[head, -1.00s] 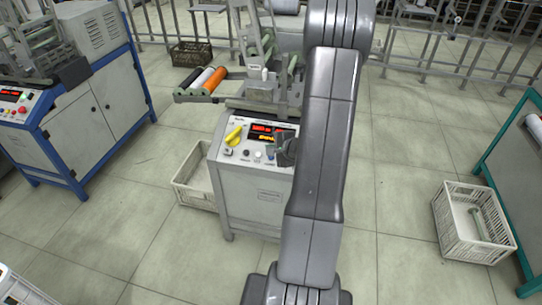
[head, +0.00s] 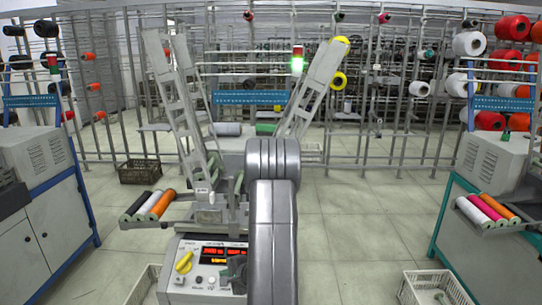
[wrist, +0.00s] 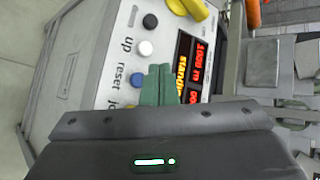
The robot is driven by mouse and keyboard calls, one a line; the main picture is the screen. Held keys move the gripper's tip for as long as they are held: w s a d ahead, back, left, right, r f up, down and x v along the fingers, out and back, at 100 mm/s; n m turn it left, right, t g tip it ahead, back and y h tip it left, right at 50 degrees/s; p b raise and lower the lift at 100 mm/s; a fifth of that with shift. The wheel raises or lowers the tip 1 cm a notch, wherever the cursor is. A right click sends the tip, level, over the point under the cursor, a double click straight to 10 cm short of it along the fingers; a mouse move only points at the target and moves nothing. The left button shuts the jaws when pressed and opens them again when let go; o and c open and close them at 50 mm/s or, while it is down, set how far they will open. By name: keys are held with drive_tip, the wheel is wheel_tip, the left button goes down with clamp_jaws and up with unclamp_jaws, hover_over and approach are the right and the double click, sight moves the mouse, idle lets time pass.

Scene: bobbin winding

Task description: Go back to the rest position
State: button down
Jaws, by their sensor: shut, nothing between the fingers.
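My gripper (wrist: 160,76) is shut and empty, its two greenish fingers together in the wrist view. It is in front of the winding machine's control panel (wrist: 128,60), close to the blue and white buttons; whether it touches the panel I cannot tell. In the head view my gripper (head: 238,272) is a dark shape at the panel's right side, partly hidden by my grey arm. The panel (head: 189,284) has a yellow knob (head: 184,262) and a lit red and orange display (head: 214,252).
Bobbins in black, white and orange (head: 148,206) lie on the machine's left tray. A blue-framed machine (head: 45,215) stands left, a teal-framed one (head: 485,225) right. A white crate (head: 432,288) is on the floor at right. Open floor (head: 355,235) lies between.

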drive_tip(key=shift+r+p, duration=0.35)
drive_tip(key=shift+p, duration=0.45)
drive_tip(key=shift+s+r+p, duration=0.15)
drive_tip(key=shift+s+r, duration=0.25)
drive_tip(key=shift+r, duration=0.35)
drive_tip(key=shift+s+r+p, duration=0.15)
drive_tip(key=shift+s+r, duration=0.3)
drive_tip(key=shift+r, duration=0.3)
drive_tip(key=shift+s+r+p, duration=0.15)
drive_tip(key=shift+s+r, duration=0.25)
drive_tip(key=shift+r, duration=0.35)
drive_tip(key=shift+f, duration=0.1)
drive_tip(key=f, duration=0.1)
drive_tip(key=w+f+b, duration=0.1)
drive_tip(key=f, duration=0.1)
drive_tip(key=w+f+b, duration=0.1)
drive_tip(key=f, duration=0.1)
drive_tip(key=shift+w+f, duration=0.2)
drive_tip(key=shift+w, duration=0.05)
drive_tip(key=shift+b, duration=1)
drive_tip(key=shift+f+b, duration=0.2)
drive_tip(key=shift+b, duration=1.05)
